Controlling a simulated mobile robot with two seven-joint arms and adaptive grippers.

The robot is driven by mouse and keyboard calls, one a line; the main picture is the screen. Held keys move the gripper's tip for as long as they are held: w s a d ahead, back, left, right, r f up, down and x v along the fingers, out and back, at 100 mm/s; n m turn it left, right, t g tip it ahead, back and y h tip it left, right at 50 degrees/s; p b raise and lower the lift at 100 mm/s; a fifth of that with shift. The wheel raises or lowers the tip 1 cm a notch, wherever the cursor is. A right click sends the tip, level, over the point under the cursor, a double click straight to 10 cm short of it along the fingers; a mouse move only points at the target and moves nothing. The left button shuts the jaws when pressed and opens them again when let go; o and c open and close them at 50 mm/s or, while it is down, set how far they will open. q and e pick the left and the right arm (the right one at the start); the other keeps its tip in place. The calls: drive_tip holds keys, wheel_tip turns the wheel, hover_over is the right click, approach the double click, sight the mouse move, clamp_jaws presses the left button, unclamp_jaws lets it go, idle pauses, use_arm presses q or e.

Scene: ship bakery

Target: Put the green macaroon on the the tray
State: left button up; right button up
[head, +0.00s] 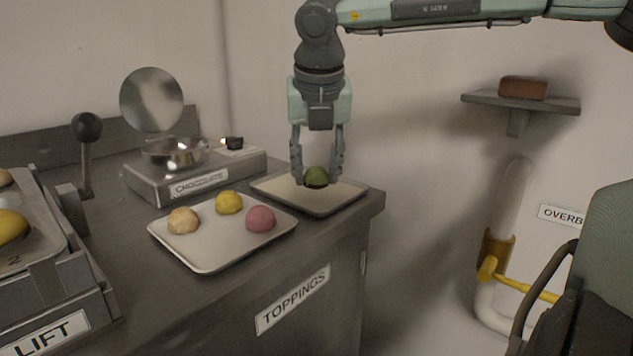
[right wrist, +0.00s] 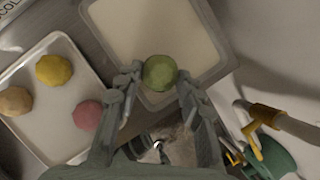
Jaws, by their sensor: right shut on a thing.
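The green macaroon (head: 316,177) is between the fingertips of my right gripper (head: 317,180), which is shut on it. Both are over the rear tray (head: 275,187), a pale tray near the counter's right end that is otherwise empty. In the right wrist view the green macaroon (right wrist: 159,72) is over the near part of that tray (right wrist: 130,30), between the fingers (right wrist: 159,80). I cannot tell whether the macaroon touches the tray. My left gripper is not in view.
A front tray (head: 205,262) holds a tan, a yellow and a pink macaroon. A chocolate scale with a metal bowl (head: 178,155) stands behind it. A lift machine (head: 60,300) is at left. The counter ends just right of the rear tray. A wall shelf (head: 520,102) holds a brown block.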

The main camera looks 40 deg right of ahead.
sight(317, 177)
wheel_tip(317, 177, down, 3)
drive_tip(key=shift+r, duration=0.15)
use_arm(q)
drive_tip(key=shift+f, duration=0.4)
use_arm(e)
drive_tip(key=shift+f, duration=0.2)
drive_tip(key=o, duration=0.8)
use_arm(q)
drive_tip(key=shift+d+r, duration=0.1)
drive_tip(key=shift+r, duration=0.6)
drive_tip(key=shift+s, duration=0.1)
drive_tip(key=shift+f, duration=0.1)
